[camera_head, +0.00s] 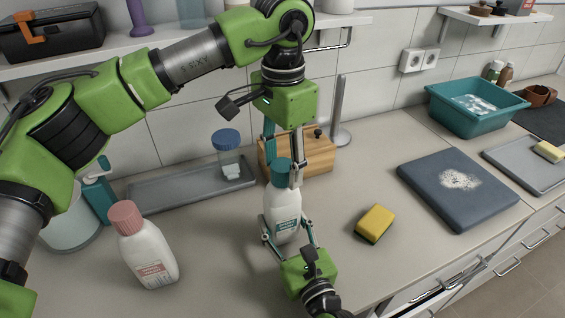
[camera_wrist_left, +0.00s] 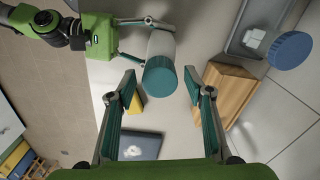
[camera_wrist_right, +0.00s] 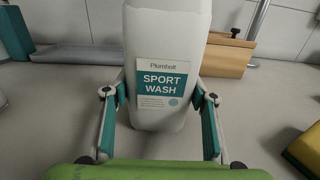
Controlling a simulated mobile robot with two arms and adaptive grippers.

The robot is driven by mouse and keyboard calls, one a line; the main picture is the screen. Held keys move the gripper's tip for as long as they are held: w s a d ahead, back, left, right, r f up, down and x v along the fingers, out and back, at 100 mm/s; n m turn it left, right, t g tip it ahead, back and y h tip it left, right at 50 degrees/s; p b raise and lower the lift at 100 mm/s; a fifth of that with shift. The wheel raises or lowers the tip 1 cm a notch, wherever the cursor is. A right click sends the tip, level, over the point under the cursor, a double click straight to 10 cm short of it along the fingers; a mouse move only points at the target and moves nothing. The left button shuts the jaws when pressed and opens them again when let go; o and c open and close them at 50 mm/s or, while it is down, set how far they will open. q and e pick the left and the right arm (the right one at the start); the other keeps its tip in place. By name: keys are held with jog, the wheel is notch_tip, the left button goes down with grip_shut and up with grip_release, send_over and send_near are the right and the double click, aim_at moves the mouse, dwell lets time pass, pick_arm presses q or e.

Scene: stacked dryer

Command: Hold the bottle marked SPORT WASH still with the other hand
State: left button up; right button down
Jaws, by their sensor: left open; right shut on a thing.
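The SPORT WASH bottle (camera_head: 283,214) stands upright on the counter, white with a teal cap (camera_head: 282,170). Its label (camera_wrist_right: 164,87) faces the right wrist camera. My right gripper (camera_head: 287,238) is shut on the lower body of the bottle, one finger on each side. My left gripper (camera_head: 283,155) points down over the bottle with its fingers open around the cap area. In the left wrist view the teal cap (camera_wrist_left: 160,78) lies between and beyond the open fingertips (camera_wrist_left: 165,80); I cannot tell whether a finger touches it.
A white bottle with a pink cap (camera_head: 147,247) stands at left. A yellow sponge (camera_head: 375,223) lies right of the SPORT WASH bottle. Behind are a wooden box (camera_head: 310,158), a grey tray (camera_head: 165,190) and a blue-lidded jar (camera_head: 228,155). A dark blue board (camera_head: 457,187) lies at right.

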pick_arm(q)
notch_tip(320, 180, up, 4)
jog(key=shift+r, duration=0.1)
jog(key=shift+c, duration=0.5)
